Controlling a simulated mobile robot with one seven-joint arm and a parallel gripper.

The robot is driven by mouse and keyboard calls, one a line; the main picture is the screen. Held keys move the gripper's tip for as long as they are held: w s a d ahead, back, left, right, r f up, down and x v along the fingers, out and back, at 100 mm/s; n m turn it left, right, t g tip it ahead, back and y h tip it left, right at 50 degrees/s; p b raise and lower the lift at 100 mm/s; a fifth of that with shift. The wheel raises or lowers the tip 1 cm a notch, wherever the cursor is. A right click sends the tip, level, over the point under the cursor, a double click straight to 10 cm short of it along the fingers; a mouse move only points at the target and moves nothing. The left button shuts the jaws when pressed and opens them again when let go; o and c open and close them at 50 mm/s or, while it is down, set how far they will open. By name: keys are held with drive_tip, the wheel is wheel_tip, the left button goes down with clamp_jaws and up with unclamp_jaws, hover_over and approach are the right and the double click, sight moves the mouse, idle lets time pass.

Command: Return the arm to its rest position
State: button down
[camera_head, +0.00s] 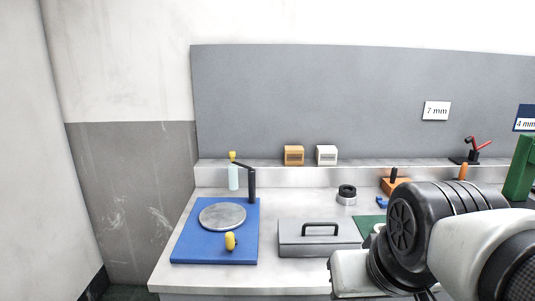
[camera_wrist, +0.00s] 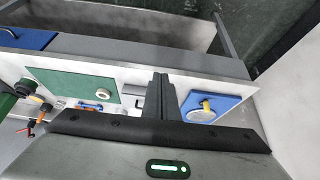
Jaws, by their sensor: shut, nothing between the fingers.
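My gripper (camera_wrist: 161,80) shows in the wrist view as two dark fingers set together over the front of the bench, with nothing between them. My arm fills the lower right of the head view and its links cover part of the bench there. The fingertips cannot be made out in the head view. The white workbench (camera_head: 180,277) runs along the wall. It also shows in the wrist view (camera_wrist: 250,89).
A blue board (camera_head: 186,248) carries a round grey plate (camera_head: 222,216) and a yellow knob (camera_head: 231,241). A grey lidded box (camera_head: 300,247) stands beside it, close to my arm.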

wheel_tip(320, 180, up, 23)
drive_tip(key=s+p, duration=0.1)
drive_tip(key=p, duration=2.1)
drive_tip(key=shift+s+f+p, duration=0.2)
drive_tip(key=shift+s+p, duration=0.1)
drive_tip(key=shift+p, duration=0.05)
